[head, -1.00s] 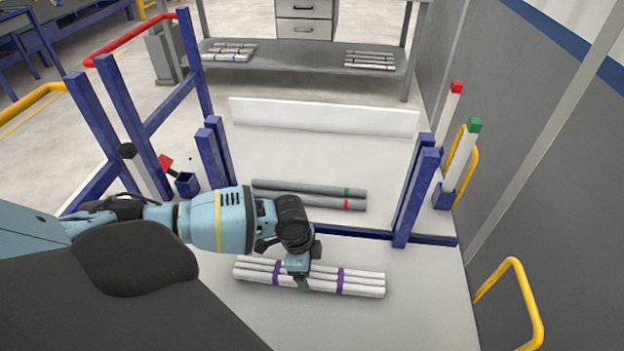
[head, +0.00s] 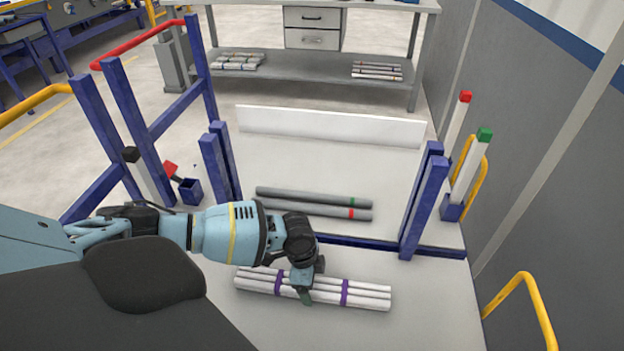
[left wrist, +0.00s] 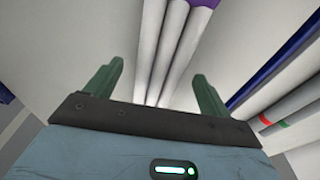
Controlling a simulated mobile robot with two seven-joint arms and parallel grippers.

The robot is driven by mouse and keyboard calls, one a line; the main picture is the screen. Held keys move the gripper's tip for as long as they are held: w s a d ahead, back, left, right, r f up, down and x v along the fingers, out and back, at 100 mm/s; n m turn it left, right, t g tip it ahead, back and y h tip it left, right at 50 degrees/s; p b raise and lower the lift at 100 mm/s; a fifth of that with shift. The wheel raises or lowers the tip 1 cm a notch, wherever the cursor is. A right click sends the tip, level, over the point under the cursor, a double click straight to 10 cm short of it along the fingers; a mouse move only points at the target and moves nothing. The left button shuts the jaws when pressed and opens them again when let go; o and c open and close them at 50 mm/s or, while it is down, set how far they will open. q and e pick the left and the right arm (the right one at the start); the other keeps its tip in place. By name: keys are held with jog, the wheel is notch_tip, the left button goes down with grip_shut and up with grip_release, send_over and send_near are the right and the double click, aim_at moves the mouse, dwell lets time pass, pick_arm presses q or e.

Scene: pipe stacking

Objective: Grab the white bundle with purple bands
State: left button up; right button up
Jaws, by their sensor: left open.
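The white bundle (head: 362,294) is several white pipes held by two purple bands, lying on the light floor in front of the blue frame in the head view. My left gripper (head: 305,296) is over the middle of the bundle, between the two bands. In the left wrist view the open green fingers (left wrist: 158,88) stand on either side of the white pipes (left wrist: 165,60), with a purple band (left wrist: 205,3) at the top edge. I cannot tell how far the fingertips are above the pipes. My right gripper is not in view.
Two grey pipes (head: 300,202), with green and red bands, lie behind a low blue rail (head: 345,241). Blue posts (head: 424,205) stand at the right. A yellow rail (head: 528,295) is at front right. Floor right of the bundle is clear.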

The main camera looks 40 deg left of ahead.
pick_arm(q)
jog(key=shift+w+d+f, duration=0.1)
jog(key=shift+d+f, duration=0.05)
jog(key=shift+f, duration=1.1)
jog(key=c, duration=1.3)
